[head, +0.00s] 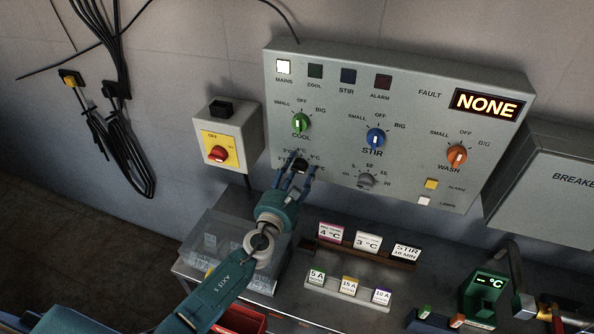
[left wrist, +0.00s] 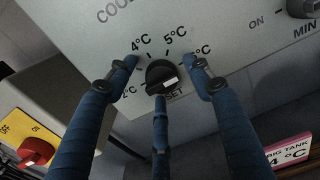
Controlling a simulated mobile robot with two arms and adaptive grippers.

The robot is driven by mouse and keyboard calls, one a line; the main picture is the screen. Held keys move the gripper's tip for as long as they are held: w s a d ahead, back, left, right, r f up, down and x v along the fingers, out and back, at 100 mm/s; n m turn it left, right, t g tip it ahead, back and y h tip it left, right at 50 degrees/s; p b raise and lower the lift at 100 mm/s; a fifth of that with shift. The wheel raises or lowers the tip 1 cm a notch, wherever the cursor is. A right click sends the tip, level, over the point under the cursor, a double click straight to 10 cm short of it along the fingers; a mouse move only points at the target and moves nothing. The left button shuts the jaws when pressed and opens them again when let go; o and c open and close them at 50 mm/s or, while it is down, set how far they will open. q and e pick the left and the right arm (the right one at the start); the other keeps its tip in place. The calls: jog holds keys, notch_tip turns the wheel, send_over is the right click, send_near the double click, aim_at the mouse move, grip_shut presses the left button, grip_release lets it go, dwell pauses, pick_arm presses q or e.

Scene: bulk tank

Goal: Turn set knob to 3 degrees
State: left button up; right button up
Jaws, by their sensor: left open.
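The black set knob (left wrist: 162,76) is on the lower left of the grey control panel (head: 330,100), below the green cool knob (head: 301,122). It also shows small in the head view (head: 300,166). My left gripper (head: 296,172) is open, with its three blue fingers spread around the knob in the left wrist view (left wrist: 160,80). One fingertip is left of it, one right, one just below; contact cannot be told. Scale marks 2, 4 and 5 °C are readable; the 3 is not visible, apparently behind the left finger. A white mark shows on the knob's lower part. My right gripper is not in view.
A yellow switch box with a red knob (head: 218,153) stands left of the panel. The grey timer knob (head: 367,180) is to the right. Below are a clear box (head: 215,240) and label cards, including one marked 3 °C (head: 367,242). The fault display reads NONE.

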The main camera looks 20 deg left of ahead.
pick_arm(q)
jog(key=c, duration=1.1)
